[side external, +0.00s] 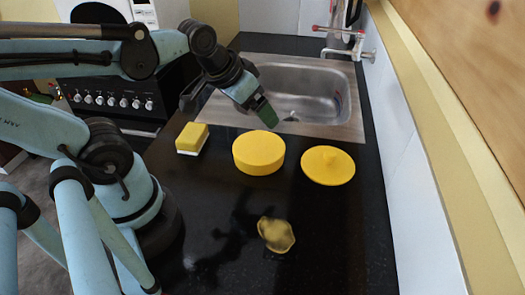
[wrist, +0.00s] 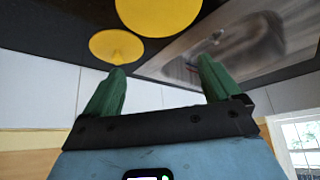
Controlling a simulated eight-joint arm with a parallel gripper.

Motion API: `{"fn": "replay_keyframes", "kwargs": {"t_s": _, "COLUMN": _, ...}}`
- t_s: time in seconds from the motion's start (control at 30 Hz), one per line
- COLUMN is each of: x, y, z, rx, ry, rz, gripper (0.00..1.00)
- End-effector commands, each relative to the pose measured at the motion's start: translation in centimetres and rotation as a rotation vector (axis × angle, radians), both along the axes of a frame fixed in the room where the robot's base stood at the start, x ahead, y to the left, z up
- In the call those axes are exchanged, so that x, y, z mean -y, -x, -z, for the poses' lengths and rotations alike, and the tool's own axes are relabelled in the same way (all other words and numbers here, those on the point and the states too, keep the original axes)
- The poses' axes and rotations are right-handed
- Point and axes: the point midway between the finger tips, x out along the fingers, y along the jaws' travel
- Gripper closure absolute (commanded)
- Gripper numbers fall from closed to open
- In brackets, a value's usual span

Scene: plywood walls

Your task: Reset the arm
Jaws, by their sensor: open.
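My arm reaches from the left over the black counter (side external: 330,235) in the side external view. My gripper (side external: 268,118) hangs above the counter near the sink's front edge, just behind the round yellow pot (side external: 258,153). In the wrist view its two green fingers (wrist: 160,78) stand wide apart with nothing between them. The wrist view also shows the yellow pot (wrist: 158,14) and the yellow lid (wrist: 116,46) beyond the fingertips. The gripper touches none of them that I can see.
A yellow and white sponge (side external: 192,138) lies left of the pot, and the lid (side external: 328,166) lies right. A small crumpled yellow item (side external: 276,235) lies nearer the front. A steel sink (side external: 300,95) with a tap (side external: 345,45) is behind. A wall bounds the right; the front right counter is clear.

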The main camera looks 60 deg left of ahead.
Motion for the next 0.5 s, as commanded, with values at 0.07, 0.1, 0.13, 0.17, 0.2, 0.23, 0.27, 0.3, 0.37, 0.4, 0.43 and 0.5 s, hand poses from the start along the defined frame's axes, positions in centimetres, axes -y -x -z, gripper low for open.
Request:
{"fn": "replay_keyframes", "kwargs": {"t_s": 0.07, "x": 1.6, "y": -0.2, "z": -0.2, "rx": 0.040, "ry": -0.004, "rz": 0.057, "gripper": 0.09}}
{"fn": "replay_keyframes", "kwargs": {"t_s": 0.1, "x": 2.0, "y": -0.2, "z": -0.2, "rx": 0.055, "ry": -0.005, "rz": 0.074, "gripper": 0.09}}
{"fn": "replay_keyframes", "kwargs": {"t_s": 0.13, "x": 2.3, "y": -0.3, "z": -0.3, "rx": 0.063, "ry": -0.005, "rz": 0.081, "gripper": 0.09}}
{"fn": "replay_keyframes", "kwargs": {"t_s": 0.17, "x": 2.4, "y": -0.3, "z": -0.3, "rx": 0.067, "ry": -0.005, "rz": 0.087, "gripper": 0.09}}
{"fn": "replay_keyframes", "kwargs": {"t_s": 0.2, "x": 2.6, "y": -0.3, "z": -0.3, "rx": 0.072, "ry": -0.005, "rz": 0.092, "gripper": 0.09}}
{"fn": "replay_keyframes", "kwargs": {"t_s": 0.23, "x": 2.6, "y": -0.3, "z": -0.3, "rx": 0.073, "ry": -0.005, "rz": 0.093, "gripper": 0.09}}
{"fn": "replay_keyframes", "kwargs": {"t_s": 0.27, "x": 2.6, "y": -0.3, "z": -0.3, "rx": 0.074, "ry": -0.005, "rz": 0.093, "gripper": 0.09}}
{"fn": "replay_keyframes", "kwargs": {"t_s": 0.3, "x": 2.6, "y": -0.3, "z": -0.3, "rx": 0.074, "ry": -0.005, "rz": 0.092, "gripper": 0.09}}
{"fn": "replay_keyframes", "kwargs": {"t_s": 0.37, "x": 2.5, "y": -0.3, "z": -0.3, "rx": 0.073, "ry": -0.005, "rz": 0.091, "gripper": 0.09}}
{"fn": "replay_keyframes", "kwargs": {"t_s": 0.4, "x": 2.5, "y": -0.3, "z": -0.3, "rx": 0.073, "ry": -0.005, "rz": 0.091, "gripper": 0.09}}
{"fn": "replay_keyframes", "kwargs": {"t_s": 0.43, "x": 2.5, "y": -0.3, "z": -0.3, "rx": 0.073, "ry": -0.005, "rz": 0.091, "gripper": 0.09}}
{"fn": "replay_keyframes", "kwargs": {"t_s": 0.5, "x": 2.5, "y": -0.3, "z": -0.3, "rx": 0.072, "ry": -0.005, "rz": 0.090, "gripper": 0.09}}
